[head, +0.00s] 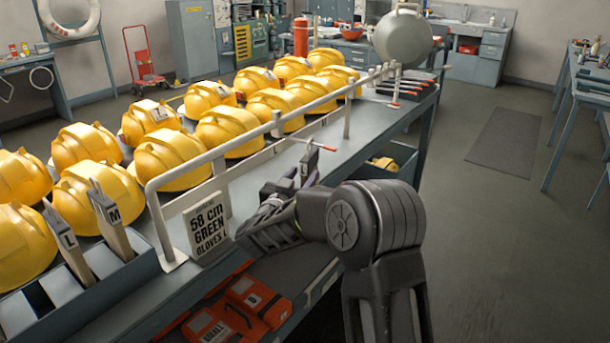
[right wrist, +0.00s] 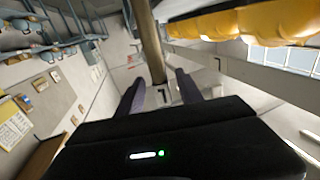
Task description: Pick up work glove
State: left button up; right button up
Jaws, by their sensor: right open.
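Two tan, flat, upright pieces that look like folded work gloves stand in the grey divided bin at the lower left of the head view, one tagged L (head: 67,245) and one tagged M (head: 110,222). A dark tagged piece (head: 309,165) hangs below a red-tipped rod beside my right gripper (head: 290,187). My right gripper is open at the table's near edge. In the right wrist view a tan-brown strip (right wrist: 147,42) with a small tag runs toward the gap between the fingers (right wrist: 158,84). I cannot tell whether it touches them. My left gripper is out of view.
A pale rail (head: 230,148) runs along the table edge in front of several yellow helmets (head: 170,155). A sign reading 58 cm green gloves L (head: 207,228) stands by it. Orange cases (head: 250,300) lie on the shelf below.

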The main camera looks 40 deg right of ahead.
aim_at(67, 243)
jog(key=k+j, duration=0.15)
jog(key=j, duration=0.15)
jog(key=k+j, duration=0.1)
jog(key=j, duration=0.25)
jog(key=k+j, duration=0.15)
jog(key=j, duration=0.15)
jog(key=k+j, duration=0.15)
jog(key=j, duration=0.2)
